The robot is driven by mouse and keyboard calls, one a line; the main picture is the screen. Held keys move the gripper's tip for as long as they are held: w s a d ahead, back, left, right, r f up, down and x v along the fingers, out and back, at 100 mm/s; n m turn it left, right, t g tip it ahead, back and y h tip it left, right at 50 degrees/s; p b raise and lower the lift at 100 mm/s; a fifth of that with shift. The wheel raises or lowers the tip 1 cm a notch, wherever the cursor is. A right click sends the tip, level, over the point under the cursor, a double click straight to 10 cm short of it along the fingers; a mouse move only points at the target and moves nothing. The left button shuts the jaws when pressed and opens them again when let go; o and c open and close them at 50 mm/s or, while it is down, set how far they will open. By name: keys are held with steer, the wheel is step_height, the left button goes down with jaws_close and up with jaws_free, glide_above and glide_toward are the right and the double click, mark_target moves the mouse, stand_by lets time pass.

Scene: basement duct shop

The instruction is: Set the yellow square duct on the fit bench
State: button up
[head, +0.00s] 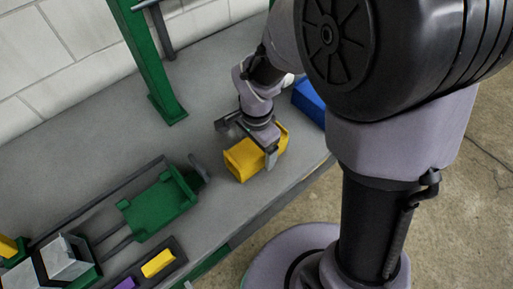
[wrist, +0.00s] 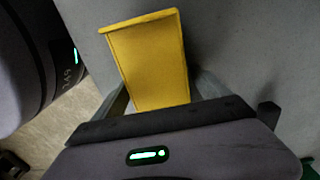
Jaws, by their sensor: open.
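The yellow square duct (head: 245,159) rests on a grey bench top (head: 215,205) near its front edge; I cannot tell whether this is the fit bench. My gripper (head: 252,143) is over the duct from above, with one finger on each side of it. In the wrist view the duct (wrist: 150,62) stands between the two fingers of my gripper (wrist: 160,94). The jaws are open, and contact with the duct is hard to tell. The gripper body hides the near end of the duct.
A blue block (head: 309,102) lies right of the duct. A green fixture (head: 160,208) stands to the left, with a dark tray holding a small yellow block (head: 158,263) and a purple block (head: 125,284). A green post (head: 150,65) rises behind.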

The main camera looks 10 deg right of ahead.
step_height(320, 180, up, 11)
steer(key=p, duration=0.4)
steer(key=shift+f, duration=0.1)
steer(key=s+d+r+n+t+y, duration=0.1)
steer(key=s+d+r+n+t, duration=0.2)
steer(key=s+r, duration=0.2)
steer(key=s+d+r+n+t+y, duration=0.1)
steer(key=s+d+r+n+t, duration=0.1)
steer(key=s+r, duration=0.4)
step_height(320, 180, up, 2)
steer(key=shift+s+d+r+n+t, duration=0.1)
steer(key=shift+s+d+n+t, duration=0.25)
steer(key=shift+n, duration=0.55)
steer(key=shift+w+d, duration=0.1)
steer(key=shift+d, duration=0.05)
steer(key=shift+f+b, duration=0.9)
